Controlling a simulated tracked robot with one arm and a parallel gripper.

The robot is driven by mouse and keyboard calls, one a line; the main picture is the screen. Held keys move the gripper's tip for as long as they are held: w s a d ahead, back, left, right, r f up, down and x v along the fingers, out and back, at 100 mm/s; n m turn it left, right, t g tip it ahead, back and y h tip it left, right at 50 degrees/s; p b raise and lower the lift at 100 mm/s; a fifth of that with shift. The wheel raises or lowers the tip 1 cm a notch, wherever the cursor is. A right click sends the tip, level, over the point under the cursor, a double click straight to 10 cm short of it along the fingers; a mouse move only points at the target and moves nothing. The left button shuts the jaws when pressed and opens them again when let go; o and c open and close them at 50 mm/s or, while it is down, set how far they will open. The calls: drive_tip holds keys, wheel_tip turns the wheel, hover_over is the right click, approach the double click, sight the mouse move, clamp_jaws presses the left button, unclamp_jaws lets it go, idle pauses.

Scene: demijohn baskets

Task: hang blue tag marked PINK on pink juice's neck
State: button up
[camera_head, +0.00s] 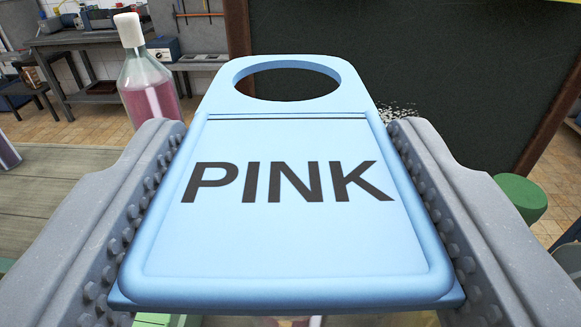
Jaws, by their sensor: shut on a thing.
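The light blue tag (285,245) marked PINK fills the middle of the view, its lettering upright and facing the camera. Its round hole (287,84) is at the far end and is empty. My gripper (287,190) is shut on the tag's two side edges, a ribbed grey finger on each side. A clear bottle of pink juice (150,90) with a white cap (129,29) stands to the left, beyond the left finger. The hole is to the right of this bottle and apart from it. The bottle's lower part is hidden by the finger.
A wooden table top (45,200) lies at the left, with part of another vessel (6,155) at the left edge. A dark board (420,70) stands behind. A green round object (521,196) is at the right. Benches with tools (90,38) stand at the back left.

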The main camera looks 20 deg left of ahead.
drive_tip(key=shift+f+b, duration=0.95)
drive_tip(key=shift+f, duration=1.15)
wheel_tip(320, 180, down, 4)
drive_tip(key=shift+f+b, duration=0.2)
drive_tip(key=shift+b, duration=0.8)
drive_tip(key=o, duration=1)
drive_tip(key=shift+s, duration=0.1)
drive_tip(key=v, duration=1.3)
drive_tip(key=shift+s+d, duration=0.2)
drive_tip(key=shift+s, duration=0.1)
